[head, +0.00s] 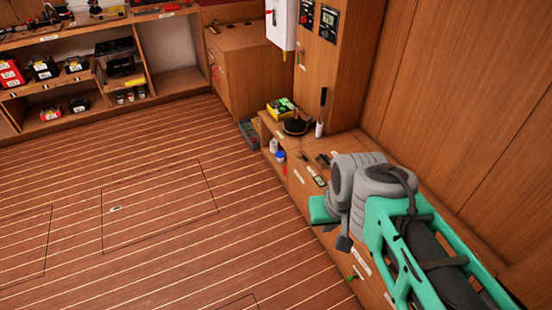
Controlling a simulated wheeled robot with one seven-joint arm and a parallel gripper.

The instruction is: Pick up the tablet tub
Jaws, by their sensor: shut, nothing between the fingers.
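A small white tub with a blue lid (279,156) stands low at the near side of the wooden counter. It may be the tablet tub, but its label is too small to read. A white container (273,146) is close behind it. My gripper (343,244) shows as a small dark end below the grey wrist of my arm, over the counter's front edge. It is shut and empty, to the right of and nearer than the tub, and apart from it.
The wooden counter (340,143) runs along the right wall, with a yellow box (281,109) and a dark round object (296,127) at its far end. Shelves (95,75) with boxes stand at back left.

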